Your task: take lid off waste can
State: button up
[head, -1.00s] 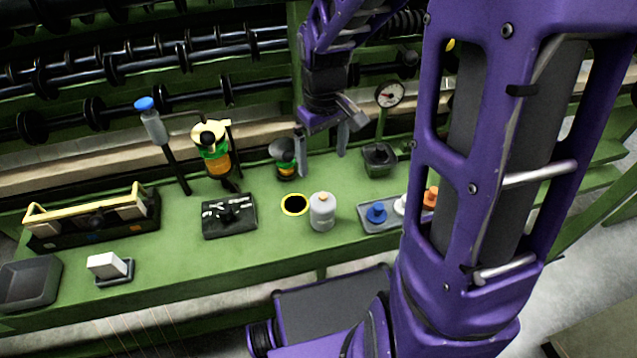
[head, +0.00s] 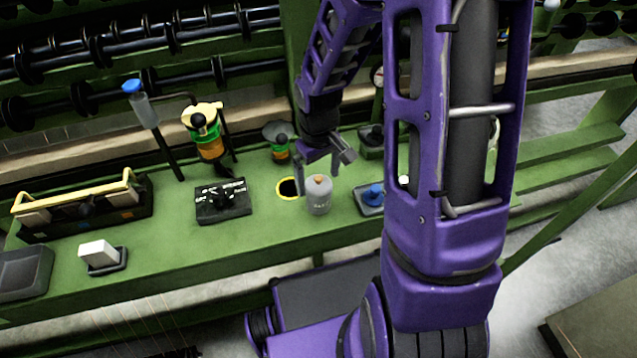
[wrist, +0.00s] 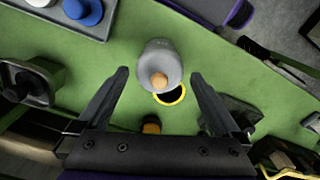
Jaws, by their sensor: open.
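The waste can (head: 319,197) is a small grey can with a domed grey top and a tan knob (head: 319,180), standing upright on the green bench beside a yellow-ringed black hole. In the wrist view the can (wrist: 161,62) shows from above, with the knob (wrist: 159,80) toward the gripper and the lid seated on it. My gripper (head: 317,182) is open and empty. In the wrist view its two fingers (wrist: 159,78) lie to either side of the knob's line, apart from the can. The head view does not show clearly how high the fingertips are above the lid.
The yellow ring (head: 287,189) lies just left of the can. A black switch panel (head: 222,205) sits farther left. A tray with a blue knob (head: 374,196) is to the right, partly behind my arm. A black box (head: 370,143) and a funnel cup (head: 278,145) stand behind.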

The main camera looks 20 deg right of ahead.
jog(key=c, duration=1.5)
jog(key=shift+s, duration=0.1)
